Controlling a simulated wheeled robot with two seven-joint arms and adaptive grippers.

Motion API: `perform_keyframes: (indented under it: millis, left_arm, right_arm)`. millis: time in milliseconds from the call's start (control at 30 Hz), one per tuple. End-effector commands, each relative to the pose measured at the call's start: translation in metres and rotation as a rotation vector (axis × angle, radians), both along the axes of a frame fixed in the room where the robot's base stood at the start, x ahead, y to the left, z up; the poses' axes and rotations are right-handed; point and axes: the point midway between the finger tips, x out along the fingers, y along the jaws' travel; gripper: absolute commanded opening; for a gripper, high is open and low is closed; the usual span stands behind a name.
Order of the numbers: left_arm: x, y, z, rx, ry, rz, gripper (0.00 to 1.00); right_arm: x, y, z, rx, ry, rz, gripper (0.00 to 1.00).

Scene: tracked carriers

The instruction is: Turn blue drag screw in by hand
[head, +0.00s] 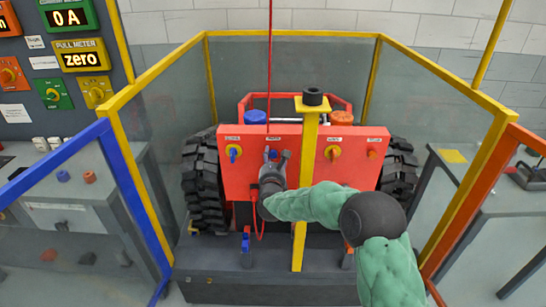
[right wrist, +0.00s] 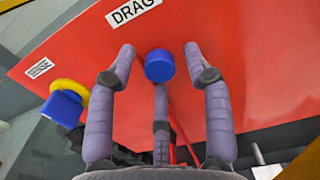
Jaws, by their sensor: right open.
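The blue drag screw (right wrist: 160,66) is a round blue knob on the red panel (right wrist: 200,30), below the white DRAG label (right wrist: 133,11). In the head view the screw (head: 273,154) shows only as a small bit of blue at the fingertips. My right gripper (head: 277,160) reaches the panel from the front right. In the right wrist view its three grey fingers (right wrist: 162,82) are spread around the screw. Gaps show between the side fingers and the knob, so it is not gripped. I cannot tell whether the lower finger touches it. My left gripper is not in view.
A yellow disc with a blue knob (head: 234,153) sits left of the screw. A yellow post (head: 306,200) stands right before the panel, close to my right forearm. A red cable (head: 269,60) hangs down. Yellow-framed clear walls surround the machine.

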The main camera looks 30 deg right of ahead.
Motion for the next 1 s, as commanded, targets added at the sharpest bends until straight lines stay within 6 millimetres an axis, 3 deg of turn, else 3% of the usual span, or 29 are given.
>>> perform_keyframes:
  millis: [300, 567, 1000]
  left_arm:
    - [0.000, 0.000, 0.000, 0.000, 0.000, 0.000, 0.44]
    - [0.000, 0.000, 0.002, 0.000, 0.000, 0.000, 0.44]
    - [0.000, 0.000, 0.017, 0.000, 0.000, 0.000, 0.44]
  right_arm:
    - [0.000, 0.000, 0.000, -0.381, 0.234, 0.000, 0.51]
    - [0.000, 0.000, 0.000, -0.524, 0.321, 0.000, 0.51]
    - [0.000, 0.000, 0.001, -1.081, 0.663, 0.001, 0.51]
